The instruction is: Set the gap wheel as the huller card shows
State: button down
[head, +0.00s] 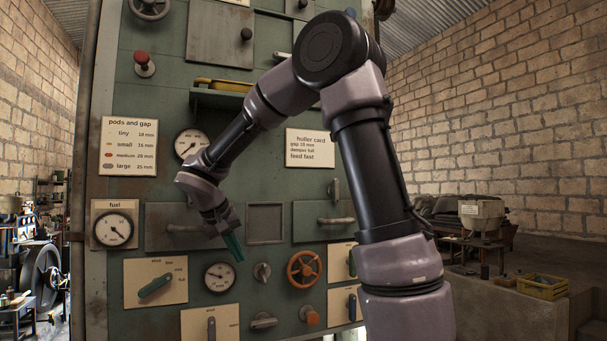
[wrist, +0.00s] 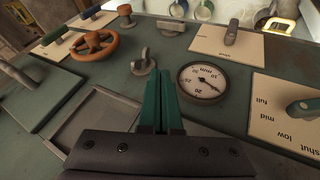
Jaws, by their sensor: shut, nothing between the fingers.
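The huller card (head: 310,149) on the green panel reads gap 10 mm, damper full, feed fast. An orange-brown spoked handwheel (head: 304,268) is low on the panel, with no readable label. It also shows at upper left in the wrist view (wrist: 93,44). A round gauge (head: 219,277) sits left of it and shows closer in the wrist view (wrist: 203,82); I cannot read its value surely. My gripper (head: 234,246) has green fingers, shut and empty, in front of the panel above the gauge. The fingertips (wrist: 162,98) touch no control that I can see.
A teal lever plate (head: 155,282), marked shut to full in the wrist view, is left of the gauge. A grey knob (head: 262,272) sits between gauge and handwheel. Drawer handles (head: 335,221) stick out above. A pods-and-gap chart (head: 129,146) hangs upper left.

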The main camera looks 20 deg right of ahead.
aim_at(305, 271)
jog(key=l+z, duration=0.95)
jog(key=z, duration=0.15)
